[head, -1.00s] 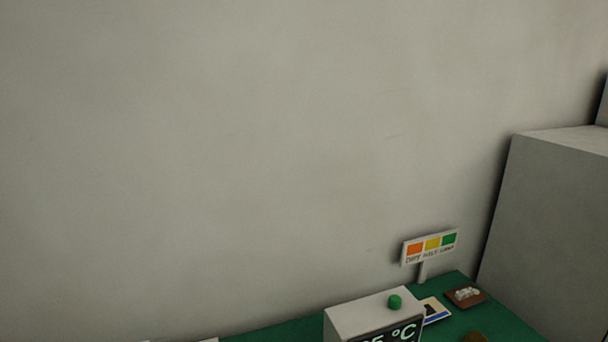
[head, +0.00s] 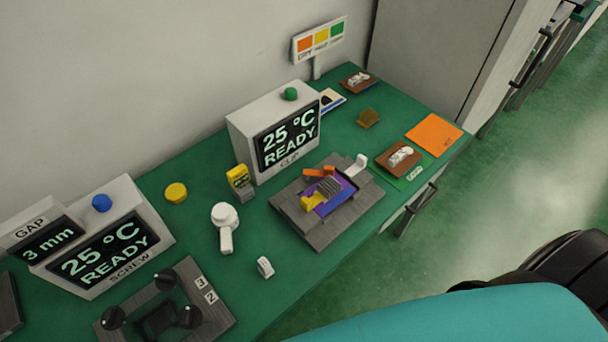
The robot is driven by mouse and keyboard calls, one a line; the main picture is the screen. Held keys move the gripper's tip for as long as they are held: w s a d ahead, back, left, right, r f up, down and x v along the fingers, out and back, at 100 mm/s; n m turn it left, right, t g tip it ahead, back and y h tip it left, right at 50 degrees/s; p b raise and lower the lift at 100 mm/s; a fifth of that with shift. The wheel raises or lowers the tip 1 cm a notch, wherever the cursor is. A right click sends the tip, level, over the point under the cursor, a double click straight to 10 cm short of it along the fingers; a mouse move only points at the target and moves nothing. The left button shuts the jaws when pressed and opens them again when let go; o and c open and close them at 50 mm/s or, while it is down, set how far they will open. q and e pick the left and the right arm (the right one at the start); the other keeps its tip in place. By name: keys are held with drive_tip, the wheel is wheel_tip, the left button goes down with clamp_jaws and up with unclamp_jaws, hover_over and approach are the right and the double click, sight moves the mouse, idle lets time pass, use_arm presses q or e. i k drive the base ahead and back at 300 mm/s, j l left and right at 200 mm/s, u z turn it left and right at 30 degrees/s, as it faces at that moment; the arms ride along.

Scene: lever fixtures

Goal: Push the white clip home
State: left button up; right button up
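A small upright white piece (head: 357,164), which looks like the white clip, stands at the back right edge of the grey clip fixture (head: 310,237) in the head view. The fixture holds a purple part (head: 340,196) with a yellow piece (head: 312,202) at its near left, an orange piece (head: 319,171) behind, and a grey ribbed block (head: 329,187). I cannot tell how far in the white piece sits. Another small white piece (head: 265,267) lies loose on the green bench, left of and nearer than the fixture. Neither of my grippers shows.
A display box (head: 288,139) reading "25 °C READY" stands behind the fixture. A white handled tool (head: 225,222) and a yellow-black item (head: 240,182) stand to its left. A screw station (head: 167,312) is at lower left. Brown pads and an orange card (head: 434,135) lie right.

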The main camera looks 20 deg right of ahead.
sight(361, 162)
drive_tip(key=l+z, duration=0.25)
drive_tip(key=z, duration=0.15)
drive_tip(key=l+z, duration=0.2)
drive_tip(key=z, duration=0.25)
